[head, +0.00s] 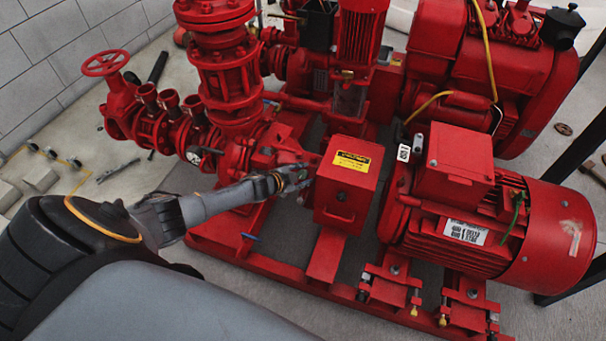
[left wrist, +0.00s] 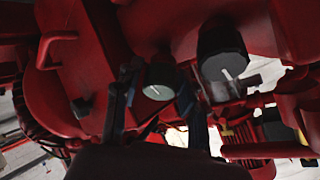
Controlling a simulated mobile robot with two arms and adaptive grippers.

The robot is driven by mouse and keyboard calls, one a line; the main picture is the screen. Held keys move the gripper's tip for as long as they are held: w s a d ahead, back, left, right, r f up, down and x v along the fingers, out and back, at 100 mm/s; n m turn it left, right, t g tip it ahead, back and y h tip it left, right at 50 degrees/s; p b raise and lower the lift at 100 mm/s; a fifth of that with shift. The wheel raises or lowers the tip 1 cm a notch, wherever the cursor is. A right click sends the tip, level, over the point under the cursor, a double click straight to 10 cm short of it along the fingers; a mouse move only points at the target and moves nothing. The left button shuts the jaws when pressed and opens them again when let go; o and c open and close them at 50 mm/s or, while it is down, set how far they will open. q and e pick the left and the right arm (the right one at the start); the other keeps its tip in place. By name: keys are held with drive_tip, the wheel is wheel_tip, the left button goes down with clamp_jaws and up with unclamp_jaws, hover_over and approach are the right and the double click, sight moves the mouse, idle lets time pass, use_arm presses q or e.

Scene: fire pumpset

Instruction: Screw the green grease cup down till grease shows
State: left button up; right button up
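In the head view my left gripper (head: 287,181) reaches in beside the red guard box with the yellow label (head: 352,162). A little green shows at its fingertips. No grease can be made out. My right gripper is not in view.
A black cap (left wrist: 222,62) with a white line sits right of the cup. The red motor (head: 490,225) stands right of the guard box, and red pump pipework (head: 222,80) rises behind my gripper.

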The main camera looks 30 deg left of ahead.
use_arm(q)
drive_tip(key=shift+s, duration=0.1)
drive_tip(key=v, duration=1.2)
